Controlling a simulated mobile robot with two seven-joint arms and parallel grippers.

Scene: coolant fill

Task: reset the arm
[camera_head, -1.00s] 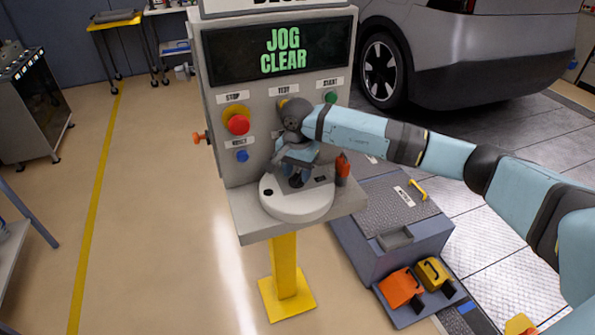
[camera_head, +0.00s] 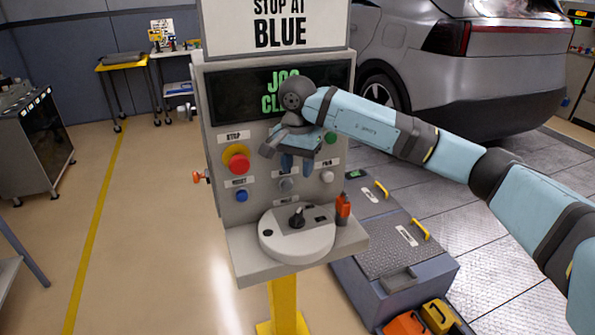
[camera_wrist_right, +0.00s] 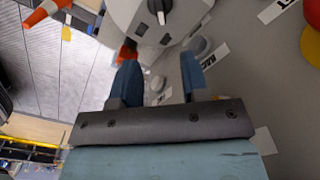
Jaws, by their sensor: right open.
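My right gripper (camera_head: 297,163) is in front of the control panel (camera_head: 216,110), above the white round dial base (camera_head: 272,243) with its black knob (camera_head: 297,217). It is open and empty, its two blue fingers apart. In the right wrist view my gripper (camera_wrist_right: 160,82) also shows open, with the dial base (camera_wrist_right: 140,25) and knob (camera_wrist_right: 157,8) beyond the fingertips. My right arm reaches in from the right and covers part of the screen (camera_head: 235,95), which shows green letters. My left gripper is not in view.
The panel carries a red stop button (camera_head: 236,161), a blue button (camera_head: 241,196) and a green button (camera_head: 331,138). An orange object (camera_head: 343,208) stands at the shelf's right. A grey car (camera_head: 450,70) is behind; open floor (camera_head: 150,220) lies left.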

